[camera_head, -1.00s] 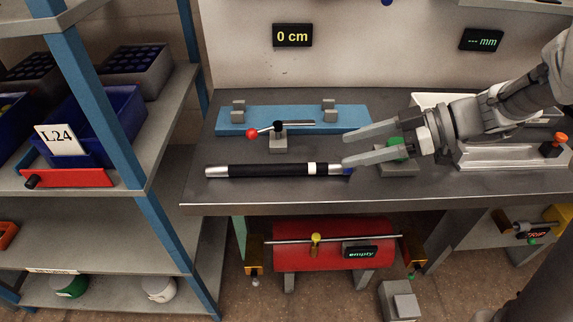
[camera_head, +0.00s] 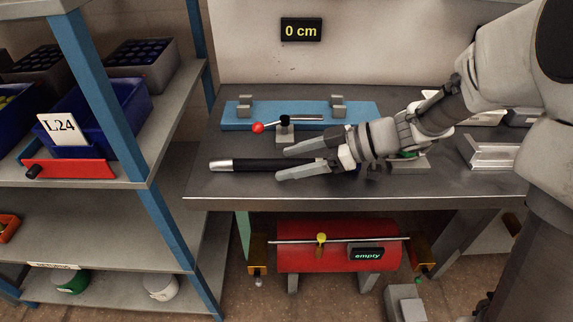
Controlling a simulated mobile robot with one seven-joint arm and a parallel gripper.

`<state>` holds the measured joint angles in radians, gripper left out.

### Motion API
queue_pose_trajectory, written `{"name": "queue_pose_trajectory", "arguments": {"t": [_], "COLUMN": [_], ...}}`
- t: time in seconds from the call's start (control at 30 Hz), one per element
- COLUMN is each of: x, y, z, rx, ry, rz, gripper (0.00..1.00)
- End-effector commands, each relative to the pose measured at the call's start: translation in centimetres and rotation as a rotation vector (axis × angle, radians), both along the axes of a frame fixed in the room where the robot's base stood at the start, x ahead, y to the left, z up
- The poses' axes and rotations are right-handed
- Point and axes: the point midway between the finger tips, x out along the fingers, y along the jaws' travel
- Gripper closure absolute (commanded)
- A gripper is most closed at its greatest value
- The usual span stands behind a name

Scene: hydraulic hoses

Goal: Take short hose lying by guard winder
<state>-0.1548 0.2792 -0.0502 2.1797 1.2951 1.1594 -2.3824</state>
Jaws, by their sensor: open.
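The short hose (camera_head: 250,165) is black with a silver end fitting on its left. It lies flat on the grey workbench (camera_head: 225,190), near the front edge. Its right end is hidden behind my gripper. My gripper (camera_head: 281,163) is open, with its two fingers pointing left. One finger shows on the far side of the hose and the other on the near side, in the picture. I cannot tell how high the fingers are above the bench. The guard winder is not clearly identifiable.
A blue fixture (camera_head: 300,113) with grey blocks stands behind the hose. A red-knobbed lever (camera_head: 258,128) sits just behind it. A blue-post shelf (camera_head: 100,110) with bins stands at the left. A red drum (camera_head: 322,260) is below the bench. The left bench end is clear.

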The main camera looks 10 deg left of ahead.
Motion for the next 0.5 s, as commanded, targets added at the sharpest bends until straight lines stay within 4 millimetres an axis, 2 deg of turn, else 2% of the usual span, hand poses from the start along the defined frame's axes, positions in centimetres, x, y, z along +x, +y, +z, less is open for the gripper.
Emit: {"name": "queue_pose_trajectory", "arguments": {"t": [0.23,0.27,0.5], "x": [-0.01,-0.01,-0.01], "y": [0.26,0.26,0.24], "z": [-0.1,-0.1,-0.08], "rx": [0.0,0.0,0.0], "ry": [0.0,0.0,-0.001], "rz": [0.0,0.0,0.0], "gripper": [0.29,0.33,0.76]}}
